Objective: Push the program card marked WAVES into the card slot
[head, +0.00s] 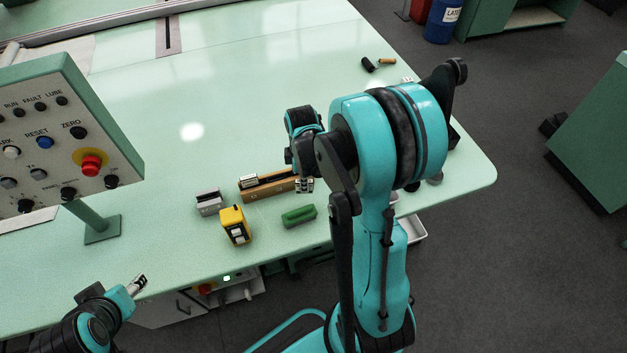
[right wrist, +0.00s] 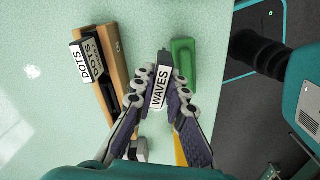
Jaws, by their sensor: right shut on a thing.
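The WAVES card (right wrist: 160,88) is a white-labelled dark piece in the right wrist view. My right gripper (right wrist: 163,97) is shut on it, one finger on each side. In the head view my right gripper (head: 304,184) is by the right end of a wooden rack (head: 268,187), mostly hidden behind my wrist. The rack holds a card marked DOTS (right wrist: 83,62) at one end. A small grey block (head: 208,202) stands left of the rack; I cannot tell whether it is the card slot. My left gripper (head: 138,284) is low at the left, away from these; its jaws are unclear.
A yellow device (head: 236,226) and a green block (head: 299,216) lie in front of the rack. A control panel (head: 62,130) on a post stands at the left. Two small dark and tan pieces (head: 376,64) lie at the back. The middle of the table (head: 240,110) is clear.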

